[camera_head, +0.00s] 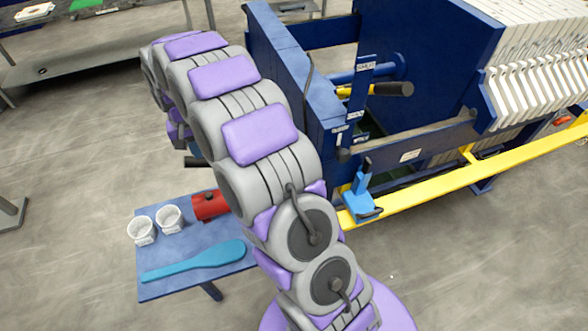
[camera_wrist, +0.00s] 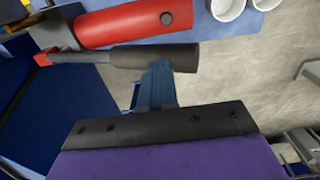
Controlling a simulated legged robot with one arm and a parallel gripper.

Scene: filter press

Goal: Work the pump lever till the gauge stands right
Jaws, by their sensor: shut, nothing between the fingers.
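In the wrist view a lever with a thick black grip (camera_wrist: 140,57) on a grey rod with a red end lies across the picture. It looks like the pump lever. My gripper (camera_wrist: 157,68) is shut and empty, its narrow blue fingers pointing at the grip and overlapping its lower edge. I cannot tell whether they touch it. In the head view my arm hides most of that area; a short dark piece (camera_head: 194,161), probably the same grip, shows just left of the arm. No gauge face can be made out in either view.
A blue table (camera_head: 190,286) holds white cups (camera_head: 170,219), a red cylinder (camera_head: 207,206) and a blue paddle (camera_head: 195,260). The blue press frame (camera_head: 285,60) stands right of my arm, with another black-gripped handle (camera_head: 393,89) and a yellow rail (camera_head: 450,182).

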